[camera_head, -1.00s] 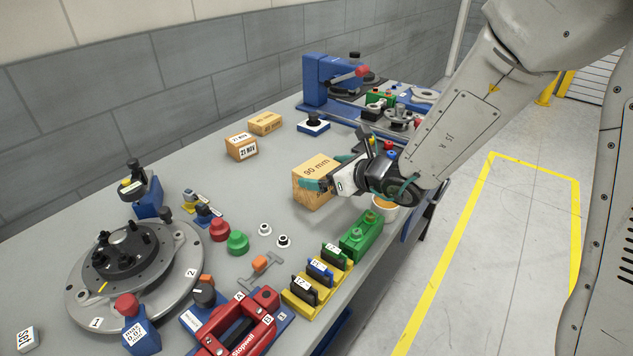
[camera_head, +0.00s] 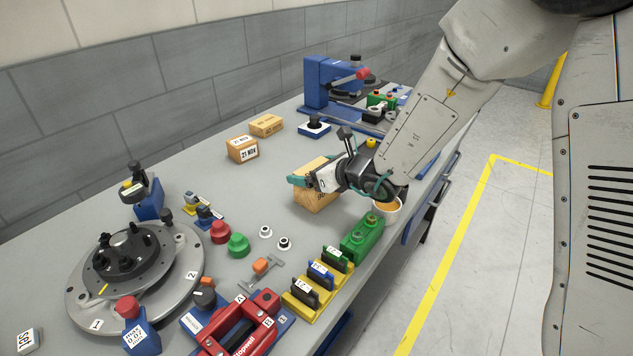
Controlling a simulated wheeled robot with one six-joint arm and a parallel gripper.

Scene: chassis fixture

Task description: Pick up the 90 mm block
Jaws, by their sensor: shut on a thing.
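The 90 mm block (camera_head: 314,201) is a tan wooden block at the middle of the grey bench. My gripper (camera_head: 304,181) reaches it from the right and is shut on it. Its teal-tipped fingers lie across the upper part of the block and hide most of its printed label. I cannot tell whether the block's underside is clear of the bench.
An orange-filled cup (camera_head: 388,208) stands close below my wrist. A green block (camera_head: 363,240) and a yellow rack (camera_head: 318,291) of tags are nearer the front. Two smaller boxes, one at the left (camera_head: 243,149), stand behind. Bare bench lies left of the block.

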